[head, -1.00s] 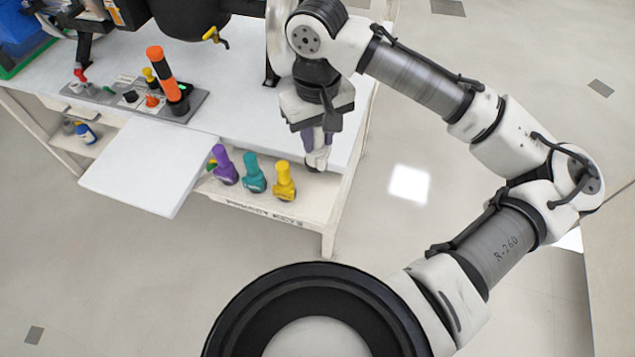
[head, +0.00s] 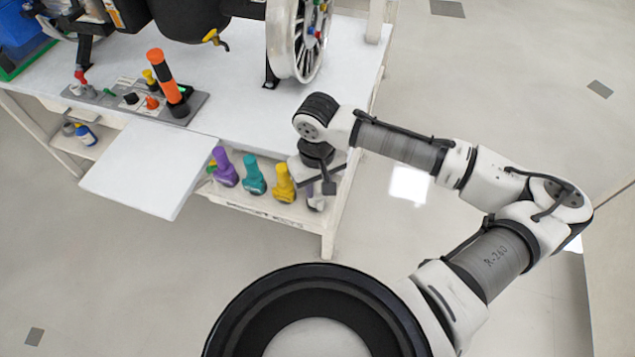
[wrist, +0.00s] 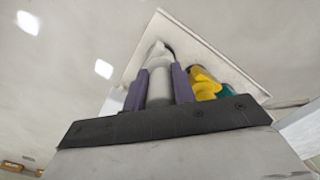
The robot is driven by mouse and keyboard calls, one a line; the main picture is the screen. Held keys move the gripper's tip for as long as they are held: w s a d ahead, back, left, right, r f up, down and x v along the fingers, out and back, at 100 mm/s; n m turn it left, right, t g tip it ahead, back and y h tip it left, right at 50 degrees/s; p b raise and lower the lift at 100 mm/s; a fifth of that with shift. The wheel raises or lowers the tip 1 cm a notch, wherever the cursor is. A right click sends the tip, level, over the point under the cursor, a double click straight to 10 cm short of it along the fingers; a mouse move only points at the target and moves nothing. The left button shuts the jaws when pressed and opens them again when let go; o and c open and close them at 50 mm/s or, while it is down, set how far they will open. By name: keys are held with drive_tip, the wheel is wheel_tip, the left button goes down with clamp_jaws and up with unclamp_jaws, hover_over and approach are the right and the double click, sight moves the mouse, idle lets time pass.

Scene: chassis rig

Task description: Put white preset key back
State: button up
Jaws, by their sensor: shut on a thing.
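The white preset key (wrist: 158,84) is between the two purple fingers of my gripper (head: 317,190) in the wrist view. My gripper is shut on it. In the head view my gripper is low at the right end of the key shelf (head: 262,207), just right of the yellow key (head: 283,183). My wrist hides most of the white key there. Whether its base touches the shelf cannot be told. The yellow key also shows close beside the fingers in the wrist view (wrist: 203,84).
A teal key (head: 254,176) and a purple key (head: 225,168) stand left of the yellow one. A white flap (head: 150,165) juts out at the left. Above is the bench top (head: 250,100) with a control panel (head: 140,100) and a spoked wheel (head: 300,40).

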drive_tip(key=shift+f, duration=0.15)
drive_tip(key=o, duration=0.9)
